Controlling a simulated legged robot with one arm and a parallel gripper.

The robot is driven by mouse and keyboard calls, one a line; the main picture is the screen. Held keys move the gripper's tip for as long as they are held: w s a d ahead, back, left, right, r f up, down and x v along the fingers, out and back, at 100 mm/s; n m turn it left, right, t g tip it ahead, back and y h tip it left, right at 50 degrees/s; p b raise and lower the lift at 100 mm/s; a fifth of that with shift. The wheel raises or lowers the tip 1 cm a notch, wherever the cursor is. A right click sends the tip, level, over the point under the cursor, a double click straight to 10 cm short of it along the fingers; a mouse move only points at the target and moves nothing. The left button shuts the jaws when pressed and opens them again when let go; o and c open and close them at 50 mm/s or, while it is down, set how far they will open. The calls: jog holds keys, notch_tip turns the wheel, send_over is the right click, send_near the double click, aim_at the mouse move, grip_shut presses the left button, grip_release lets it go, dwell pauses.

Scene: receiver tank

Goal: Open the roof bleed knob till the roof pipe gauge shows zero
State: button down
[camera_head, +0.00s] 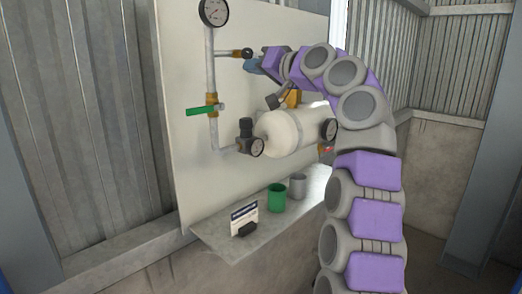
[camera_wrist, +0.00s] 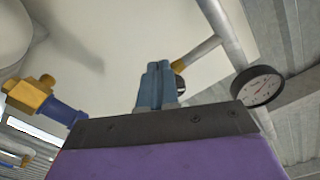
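The dark bleed knob (camera_head: 247,53) sits at the end of a short side branch off the upright pipe on the panel. In the wrist view the knob (camera_wrist: 179,84) shows partly, just behind and right of my fingers. The round pipe gauge (camera_head: 214,12) is at the top of that pipe. It also shows in the wrist view (camera_wrist: 257,86); its reading is too small to tell. My gripper (camera_head: 252,66) is close below and right of the knob. Its blue fingers (camera_wrist: 160,68) are together with nothing seen between them. Whether they touch the knob cannot be told.
A green lever valve (camera_head: 206,110) is lower on the pipe. A shelf (camera_head: 230,250) holds a sign (camera_head: 244,219), a green cup (camera_head: 276,198) and a grey cup (camera_head: 298,186).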

jog(key=b+v, duration=0.3)
jog(key=v, duration=0.3)
jog(key=shift+f+b, duration=0.3)
jog(key=shift+d, duration=0.15)
